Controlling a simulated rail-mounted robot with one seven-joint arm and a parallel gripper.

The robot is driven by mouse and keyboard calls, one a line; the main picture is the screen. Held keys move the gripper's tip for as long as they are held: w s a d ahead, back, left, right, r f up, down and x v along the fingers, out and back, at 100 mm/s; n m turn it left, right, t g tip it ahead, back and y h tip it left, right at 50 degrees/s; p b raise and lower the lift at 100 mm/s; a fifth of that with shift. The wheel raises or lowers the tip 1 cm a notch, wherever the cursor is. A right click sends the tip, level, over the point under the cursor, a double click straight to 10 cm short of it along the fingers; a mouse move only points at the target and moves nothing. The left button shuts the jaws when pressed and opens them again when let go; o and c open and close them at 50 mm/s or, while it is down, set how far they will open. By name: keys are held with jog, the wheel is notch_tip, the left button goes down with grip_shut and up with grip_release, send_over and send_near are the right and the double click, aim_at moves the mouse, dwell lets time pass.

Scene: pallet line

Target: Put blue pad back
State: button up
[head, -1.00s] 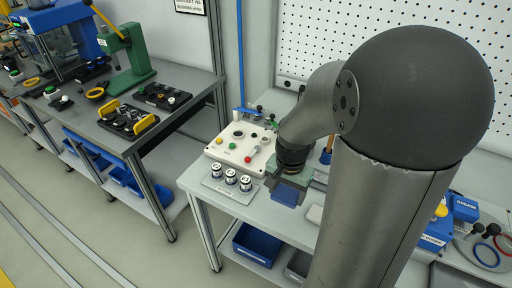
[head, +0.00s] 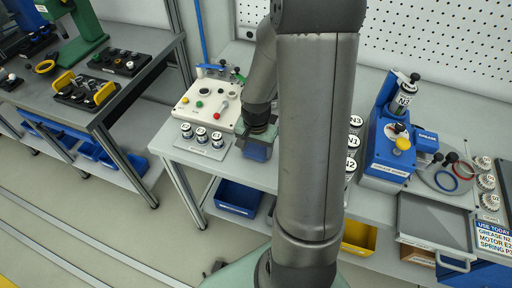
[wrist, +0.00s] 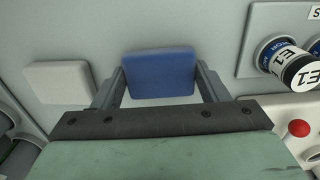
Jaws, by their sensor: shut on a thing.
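The blue pad (wrist: 160,73) sits between the two fingers of my gripper (wrist: 160,88) in the wrist view, and the gripper is shut on it. In the head view my gripper (head: 257,148) is over the front part of the bench, right of the small labelled cans, with the blue pad (head: 256,153) at its lower end. A white pad (wrist: 58,83) lies on the bench surface left of the gripper in the wrist view. I cannot tell whether the blue pad touches the bench.
Labelled cans on a plate (head: 193,147) and a white button panel (head: 207,105) stand left of the gripper. Right are upright N2 and N3 cans (head: 353,145), a blue grease device (head: 386,150) and a grey tray (head: 434,218). A blue bin (head: 238,196) is below.

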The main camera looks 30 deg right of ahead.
aim_at(255, 151)
jog(key=o, duration=0.9)
jog(key=shift+f, duration=0.15)
jog(key=shift+o, duration=0.2)
jog(key=shift+r, duration=0.55)
notch_tip(255, 151, up, 11)
jog(key=s+a+r+n, duration=0.4)
jog(key=s+a+n, duration=0.6)
jog(key=s, duration=0.4)
jog(key=shift+a+t, duration=0.4)
jog(key=shift+a, duration=0.4)
